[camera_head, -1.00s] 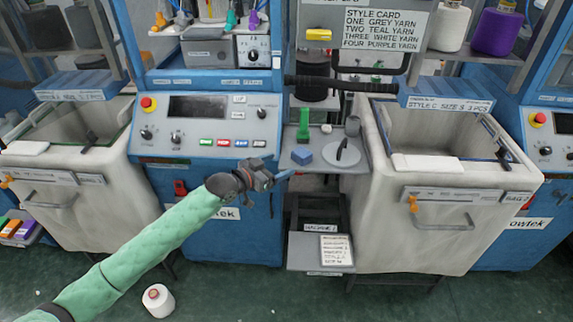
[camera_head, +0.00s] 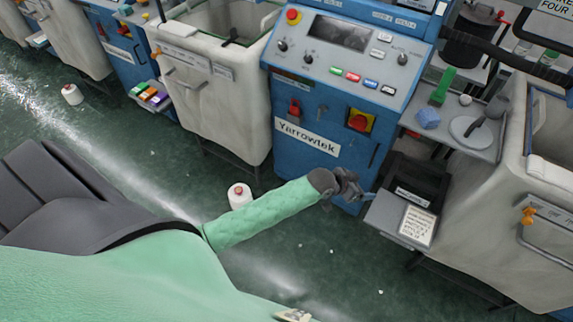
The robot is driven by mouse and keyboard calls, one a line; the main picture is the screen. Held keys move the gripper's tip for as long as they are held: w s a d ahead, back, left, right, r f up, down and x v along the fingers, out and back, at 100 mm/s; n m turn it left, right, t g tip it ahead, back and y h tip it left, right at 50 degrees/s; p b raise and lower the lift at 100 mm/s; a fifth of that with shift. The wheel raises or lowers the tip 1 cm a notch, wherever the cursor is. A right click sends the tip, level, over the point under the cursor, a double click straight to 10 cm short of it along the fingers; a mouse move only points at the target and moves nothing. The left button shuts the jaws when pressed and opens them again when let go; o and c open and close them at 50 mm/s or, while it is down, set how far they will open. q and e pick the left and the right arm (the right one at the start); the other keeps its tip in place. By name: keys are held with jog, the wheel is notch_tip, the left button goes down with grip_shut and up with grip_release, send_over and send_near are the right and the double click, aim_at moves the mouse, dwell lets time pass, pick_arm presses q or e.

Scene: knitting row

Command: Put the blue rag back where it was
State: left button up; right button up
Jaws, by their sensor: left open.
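The blue rag (camera_head: 428,118) is a small crumpled bundle on the grey side shelf (camera_head: 478,146), between a green upright tool (camera_head: 442,88) and a round pale plate (camera_head: 475,130). My left gripper (camera_head: 367,194) is open, with nothing visible in its jaws. It is in front of the blue machine, below and to the left of the rag and clear of it. The jaws are small and partly hidden by the wrist. My right gripper is not in view.
A low stand with a card (camera_head: 416,226) is just right of my left gripper. A fabric bin (camera_head: 480,220) stands at right, another (camera_head: 215,100) at upper left. Yarn cones (camera_head: 240,195) (camera_head: 72,94) stand on the floor. The floor at lower middle is mostly clear.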

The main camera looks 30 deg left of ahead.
pick_arm(q)
jog(key=s+a+f+n+g+y, duration=0.1)
jog(key=s+a+f+g+y, duration=0.1)
jog(key=s+f, duration=0.6)
jog(key=s+a+f+n+g+y, duration=0.1)
jog(key=s+a+f+g+y, duration=0.1)
jog(key=s+f, duration=0.6)
jog(key=s+a+f+n+g+y, duration=0.1)
jog(key=s+f, duration=0.8)
jog(key=s, duration=0.9)
jog(key=a+n+g, duration=0.1)
jog(key=a+g, duration=0.1)
jog(key=shift+s+a+g+y, duration=0.15)
jog(key=shift+s+g+y, duration=0.15)
jog(key=shift+y, duration=0.1)
jog(key=shift+f, duration=0.1)
